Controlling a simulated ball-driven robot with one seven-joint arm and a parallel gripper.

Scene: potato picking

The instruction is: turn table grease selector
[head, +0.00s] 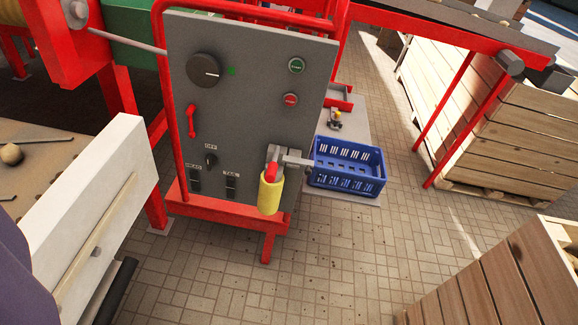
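The grey control panel (245,110) stands upright in a red frame in the middle of the head view. On its lower part is the small black selector knob (210,159). A label reading OFF (211,146) is above it, with a label at its lower left and another at its lower right (231,174), which seems to read TABLE. Dark slots sit below both lower labels. The knob seems to point up toward OFF, but it is too small to be sure. My gripper is not in view.
A yellow cylinder (270,192) with a red top and grey bracket sticks out at the panel's lower right. A large black dial (203,70) and red handle (192,121) are above the knob. A white-sided table (95,215) is left, a blue crate (347,168) right. Brick floor in front is clear.

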